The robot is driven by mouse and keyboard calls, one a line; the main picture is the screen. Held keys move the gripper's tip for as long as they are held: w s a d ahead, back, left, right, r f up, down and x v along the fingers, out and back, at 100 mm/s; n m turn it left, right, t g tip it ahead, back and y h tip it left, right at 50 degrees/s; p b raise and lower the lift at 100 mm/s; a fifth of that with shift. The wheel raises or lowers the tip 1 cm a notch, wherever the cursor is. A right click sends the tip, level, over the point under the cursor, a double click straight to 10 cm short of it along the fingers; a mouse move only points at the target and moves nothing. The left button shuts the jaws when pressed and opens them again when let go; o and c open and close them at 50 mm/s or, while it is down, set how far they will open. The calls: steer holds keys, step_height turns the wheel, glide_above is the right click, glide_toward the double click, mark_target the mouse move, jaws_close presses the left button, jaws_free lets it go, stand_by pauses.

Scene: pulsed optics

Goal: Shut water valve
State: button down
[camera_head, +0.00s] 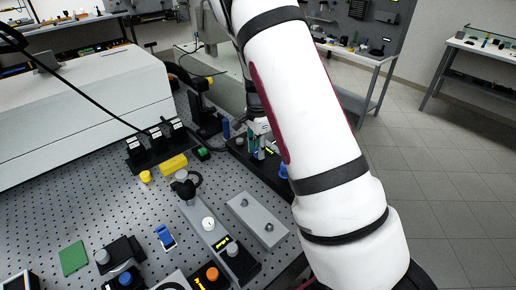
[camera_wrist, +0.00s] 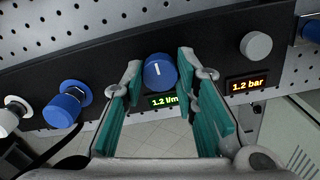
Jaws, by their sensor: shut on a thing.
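A blue round knob (camera_wrist: 157,76) with a white pointer line sits on a black panel (camera_wrist: 110,60) in the wrist view. A green readout (camera_wrist: 164,101) just below it shows 1.2 l/m. The pointer line runs roughly up and down in the picture. My gripper (camera_wrist: 160,68) has its teal-padded fingers on either side of this knob and is shut on it. In the head view my gripper (camera_head: 259,141) is down at the black panel (camera_head: 238,154) on the far right edge of the perforated table. The held knob is hidden there.
In the wrist view, a grey knob (camera_wrist: 256,46) with a 1.2 bar readout (camera_wrist: 246,84) is on the right. A blue fitting (camera_wrist: 66,105) and white fitting (camera_wrist: 10,118) are on the left. The table (camera_head: 105,205) holds yellow blocks, a grey plate (camera_head: 257,220) and several optics mounts.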

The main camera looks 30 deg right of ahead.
steer(key=n+b, duration=0.1)
steer(key=n, duration=0.3)
steer(key=shift+n, duration=0.4)
steer(key=n, duration=0.4)
steer(key=shift+n, duration=0.3)
steer(key=n, duration=0.4)
steer(key=shift+b, duration=0.4)
steer(key=shift+n, duration=2.1)
steer(key=c, duration=1.3)
jaws_free()
